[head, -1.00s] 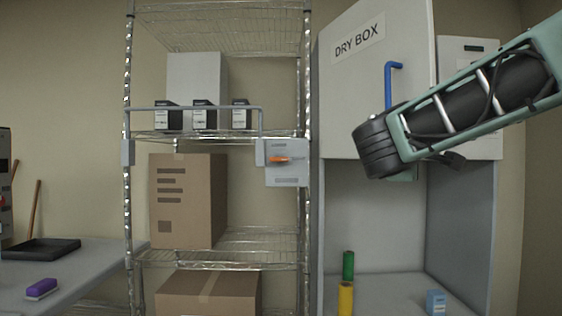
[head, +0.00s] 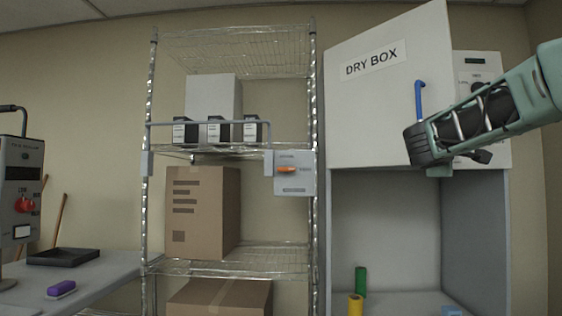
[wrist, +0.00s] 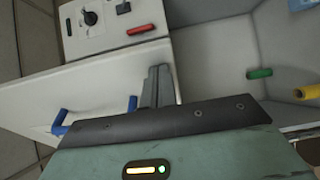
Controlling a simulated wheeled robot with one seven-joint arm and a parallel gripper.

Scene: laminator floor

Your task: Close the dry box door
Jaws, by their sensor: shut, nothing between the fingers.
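The dry box door (head: 375,110) is a white panel labelled DRY BOX. It stands raised, its lower edge above the uncovered opening of the dry box (head: 475,235). A blue bar handle (head: 419,98) is on the door; its lower part is hidden behind my wrist in the head view. The handle (wrist: 60,122) also shows in the wrist view, left of my gripper. My gripper (wrist: 158,80) is shut and empty, its fingers over or near the door (wrist: 85,95). Whether they touch it I cannot tell. In the head view its fingertips are mostly hidden.
Green (head: 361,281) and yellow (head: 355,304) cylinders and a blue item (head: 452,310) are in the box. A control panel (head: 480,66) is at its upper right. A wire shelf (head: 230,152) with cartons stands close on the left. A bench (head: 100,272) is at far left.

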